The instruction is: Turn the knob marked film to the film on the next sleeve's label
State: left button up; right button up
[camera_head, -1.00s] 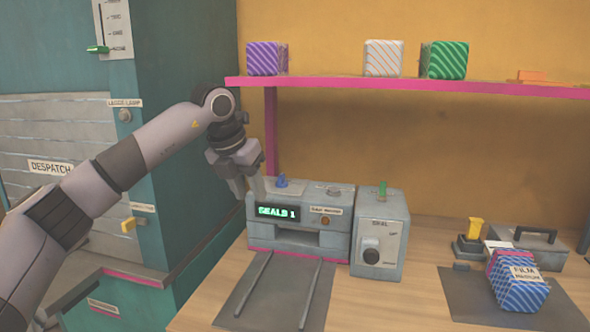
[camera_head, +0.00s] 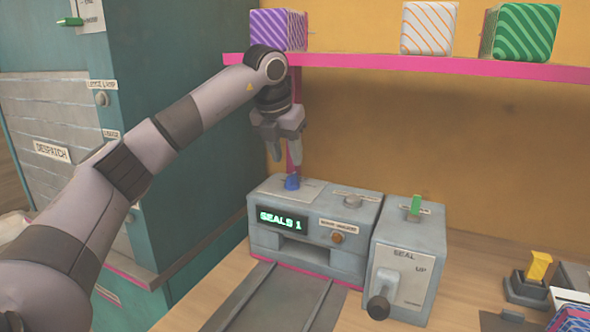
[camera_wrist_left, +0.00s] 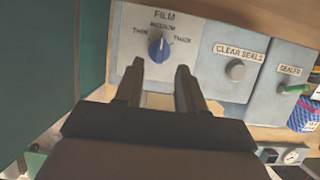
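The blue film knob (camera_head: 292,182) stands on top of the grey sealing machine. In the left wrist view the knob (camera_wrist_left: 158,48) sits below the word FILM, with THIN, MEDIUM and THICK around it; its pointer appears to face up toward MEDIUM. My left gripper (camera_head: 286,158) hangs just above the knob, fingers pointing down, apart and empty. In the left wrist view its two fingertips (camera_wrist_left: 161,70) lie just below the knob, not around it. A blue striped sleeve (camera_head: 575,320) is cut off at the lower right; its label is not readable now. My right gripper is out of view.
The machine's display (camera_head: 283,218) reads SEALS 1. A seal box (camera_head: 402,270) with a black-knobbed lever stands to its right. A pink shelf (camera_head: 400,66) with striped boxes runs above. In the left wrist view a CLEAR SEALS button (camera_wrist_left: 235,70) is right of the knob.

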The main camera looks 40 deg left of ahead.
aim_at(291, 175)
pick_arm(q)
jog(key=x, duration=0.5)
jog(key=shift+f, duration=0.35)
grip_shut()
